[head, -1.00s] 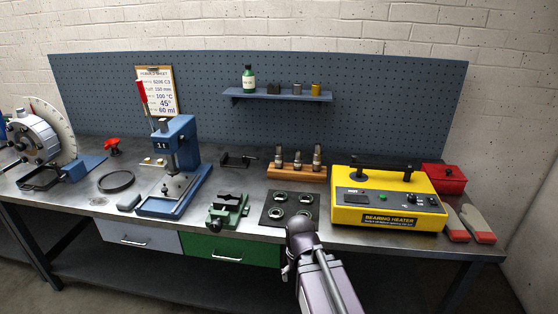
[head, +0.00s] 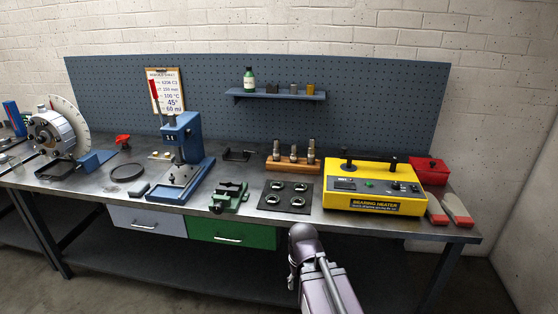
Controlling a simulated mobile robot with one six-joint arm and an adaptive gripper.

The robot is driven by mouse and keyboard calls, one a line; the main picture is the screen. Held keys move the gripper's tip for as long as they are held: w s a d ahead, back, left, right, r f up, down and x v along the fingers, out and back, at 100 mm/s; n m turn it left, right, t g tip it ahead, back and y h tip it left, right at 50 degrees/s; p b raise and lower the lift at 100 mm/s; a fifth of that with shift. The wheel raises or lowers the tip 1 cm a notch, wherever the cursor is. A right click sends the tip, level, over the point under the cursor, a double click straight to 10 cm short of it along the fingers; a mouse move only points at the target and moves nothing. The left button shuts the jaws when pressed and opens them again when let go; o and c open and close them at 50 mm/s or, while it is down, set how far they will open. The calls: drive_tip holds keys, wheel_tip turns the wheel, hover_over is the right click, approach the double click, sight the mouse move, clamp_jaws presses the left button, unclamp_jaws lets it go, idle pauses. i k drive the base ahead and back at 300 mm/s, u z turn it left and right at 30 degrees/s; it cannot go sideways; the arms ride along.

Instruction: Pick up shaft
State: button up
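Several upright metal pieces (head: 311,147) stand in a wooden block (head: 287,165) at the back middle of the bench. They look like stepped shafts or tools, but I cannot tell which of them, if any, is the shaft. My arm rises from the bottom edge, right of the middle, and its rounded joint is just in front of the bench. My gripper's fingers cannot be made out. No part of my arm is seen touching anything on the bench.
A green vise (head: 229,196), a dark plate with several rings (head: 286,205) and a yellow bearing heater (head: 373,187) line the bench front. A blue press (head: 183,160) stands left. A red box (head: 428,171) and gloves (head: 456,211) are right.

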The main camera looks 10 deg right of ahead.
sight(277, 149)
drive_tip(key=k, duration=0.85)
drive_tip(key=z, duration=0.25)
drive_tip(key=i, duration=2.6)
drive_tip(key=u, duration=0.35)
